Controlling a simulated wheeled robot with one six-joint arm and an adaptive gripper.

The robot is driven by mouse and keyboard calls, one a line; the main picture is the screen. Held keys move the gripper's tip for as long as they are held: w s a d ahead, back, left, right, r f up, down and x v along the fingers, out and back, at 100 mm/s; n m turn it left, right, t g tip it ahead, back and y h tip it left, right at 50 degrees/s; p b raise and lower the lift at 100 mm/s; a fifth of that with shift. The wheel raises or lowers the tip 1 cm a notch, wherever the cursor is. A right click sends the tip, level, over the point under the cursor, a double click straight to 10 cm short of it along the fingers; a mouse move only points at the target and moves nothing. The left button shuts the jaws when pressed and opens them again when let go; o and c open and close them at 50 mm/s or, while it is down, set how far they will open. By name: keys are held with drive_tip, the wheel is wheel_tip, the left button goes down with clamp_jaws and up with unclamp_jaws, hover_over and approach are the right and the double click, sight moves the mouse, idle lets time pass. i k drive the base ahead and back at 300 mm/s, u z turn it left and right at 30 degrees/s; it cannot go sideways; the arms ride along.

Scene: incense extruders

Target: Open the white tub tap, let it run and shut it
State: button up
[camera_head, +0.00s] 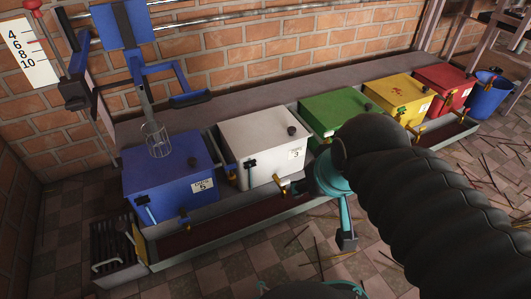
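The white tub (262,142) stands between the blue and green tubs, with a "3" label on its front. Its brass tap (282,186) sits low on the front, right of a small black fitting. My gripper (300,187) is at the end of my arm, close to the right side of this tap. Its fingers are small, dark and partly hidden by the teal wrist, so I cannot tell whether they touch the tap or are open. I cannot make out the tap handle's position or any flow.
A blue tub (165,178) stands left; green (340,112), yellow (398,92) and red (443,82) tubs stand right. A long trough (215,232) runs below the taps. A blue bucket (488,96) stands far right. Thin sticks litter the tiled floor.

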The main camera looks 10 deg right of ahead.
sight(284, 184)
drive_tip(key=z, duration=0.1)
drive_tip(key=k, duration=1.05)
drive_tip(key=u, duration=0.9)
drive_tip(key=i, duration=1.35)
drive_tip(key=z, duration=0.95)
